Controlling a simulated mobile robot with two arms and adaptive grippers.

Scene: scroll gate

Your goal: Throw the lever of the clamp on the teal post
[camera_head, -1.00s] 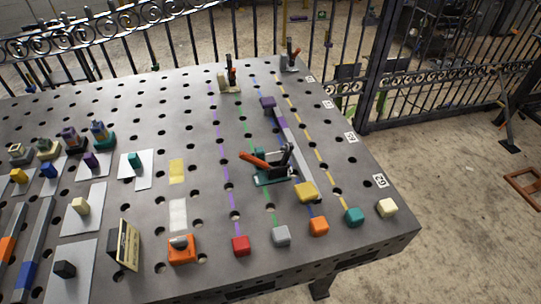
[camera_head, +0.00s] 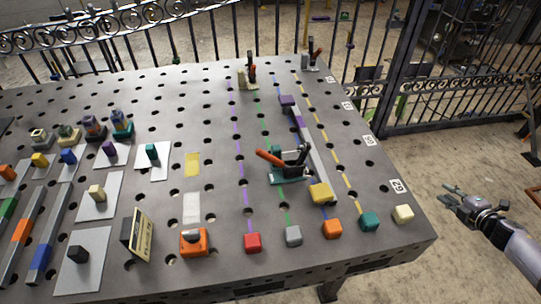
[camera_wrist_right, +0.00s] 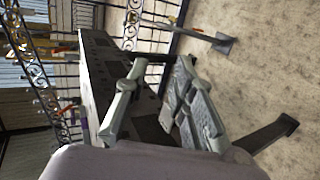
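A toggle clamp on a teal base (camera_head: 290,180) stands near the middle right of the perforated table in the head view. Its orange-red lever (camera_head: 269,158) points left and lies low, tilted slightly. A dark upright part of the clamp (camera_head: 302,155) stands at its right end. My right gripper (camera_head: 450,196) is off the table's right edge, over the floor, well apart from the clamp. Its fingers are spread and empty, as they also show in the right wrist view (camera_wrist_right: 160,68). My left gripper is not in view.
A grey bar with a yellow block (camera_head: 320,192) lies right of the clamp. Coloured blocks line the front, including an orange one (camera_head: 332,229). Two other clamps stand at the back, one on a cream base (camera_head: 247,82) and one on grey (camera_head: 311,65). Black railings (camera_head: 440,75) stand behind.

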